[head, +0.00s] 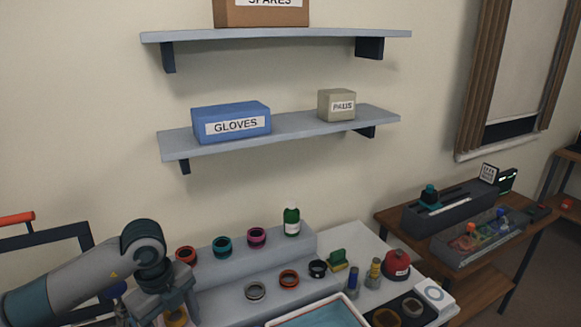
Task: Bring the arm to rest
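My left arm comes in from the left, and its wrist bends down over the left end of the stepped grey stand. My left gripper (168,306) points down at the bottom edge of the head view. A yellowish thing (177,319) shows just beside or under it; I cannot tell whether the fingers touch it. The fingertips are too hidden to show whether they are open or shut. My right gripper is not in view.
The stepped stand (215,273) holds several coloured rings and a green bottle (291,220). A red dome-shaped thing (397,265) and small tools stand to the right. A blue-lined tray (318,315) lies in front. Shelves hold a GLOVES box (231,120). A wooden side table (395,217) is right.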

